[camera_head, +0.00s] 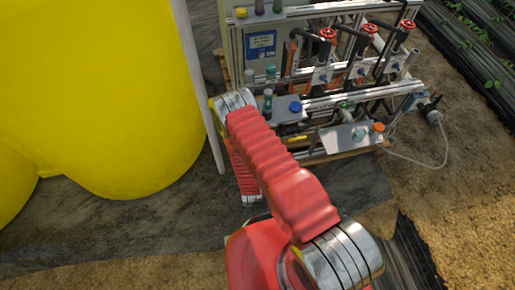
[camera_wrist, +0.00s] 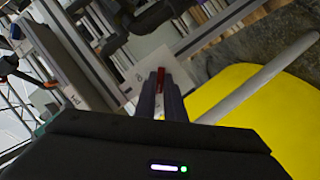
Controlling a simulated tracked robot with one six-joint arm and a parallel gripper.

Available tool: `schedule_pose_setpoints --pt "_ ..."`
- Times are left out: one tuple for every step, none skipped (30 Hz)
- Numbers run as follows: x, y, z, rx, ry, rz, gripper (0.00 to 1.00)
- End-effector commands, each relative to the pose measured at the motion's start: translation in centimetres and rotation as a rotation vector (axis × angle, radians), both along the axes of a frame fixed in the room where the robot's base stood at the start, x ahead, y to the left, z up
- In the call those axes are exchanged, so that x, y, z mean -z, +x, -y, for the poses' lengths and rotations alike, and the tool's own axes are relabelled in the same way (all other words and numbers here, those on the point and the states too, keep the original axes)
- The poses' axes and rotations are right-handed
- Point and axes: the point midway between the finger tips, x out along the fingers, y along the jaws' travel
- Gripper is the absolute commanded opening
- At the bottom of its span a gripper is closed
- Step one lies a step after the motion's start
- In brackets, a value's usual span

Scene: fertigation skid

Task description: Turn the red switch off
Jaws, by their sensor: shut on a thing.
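In the wrist view a small red switch (camera_wrist: 160,76) stands up in front of a pale plate (camera_wrist: 142,70). My gripper (camera_wrist: 163,92) is at the switch, its narrow dark fingers shut on the red piece. Only the upper part of the switch shows above the fingers, so its exact on or off position cannot be told. In the head view my red arm reaches to the left end of the skid, and the gripper and the switch are hidden.
The fertigation skid (camera_head: 345,92) has metal rails, pipes and several red valve wheels (camera_head: 327,35). A large yellow tank (camera_head: 100,90) stands close on the left, with a pale upright pole (camera_head: 190,70) beside it. Bare ground lies in front of the skid.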

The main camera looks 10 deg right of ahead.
Motion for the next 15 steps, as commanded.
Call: schedule_pose_setpoints --pt "0.29 -0.17 -0.15 -0.005 0.0 -0.008 0.0" --pt "0.29 -0.17 -0.16 -0.005 0.0 -0.008 0.0" --pt "0.29 -0.17 -0.16 -0.005 0.0 -0.008 0.0" --pt "0.29 -0.17 -0.17 -0.006 0.0 -0.009 0.0" --pt "0.29 -0.17 -0.17 -0.006 0.0 -0.009 0.0" --pt "0.29 -0.17 -0.17 -0.006 0.0 -0.009 0.0" --pt "0.3 -0.17 -0.18 -0.006 0.0 -0.009 0.0" --pt "0.29 -0.17 -0.19 -0.006 0.0 -0.009 0.0" --pt "0.3 -0.17 -0.19 -0.006 0.0 -0.009 0.1" --pt "0.29 -0.17 -0.19 -0.006 0.0 -0.009 0.12" --pt "0.28 -0.17 -0.19 -0.006 0.001 -0.009 0.14" --pt "0.25 -0.15 -0.17 -0.005 0.001 -0.008 0.17" --pt "0.24 -0.14 -0.16 -0.005 0.0 -0.007 0.19" --pt "0.22 -0.14 -0.15 -0.005 0.0 -0.007 0.21" --pt "0.19 -0.11 -0.14 -0.004 0.001 -0.006 0.24"
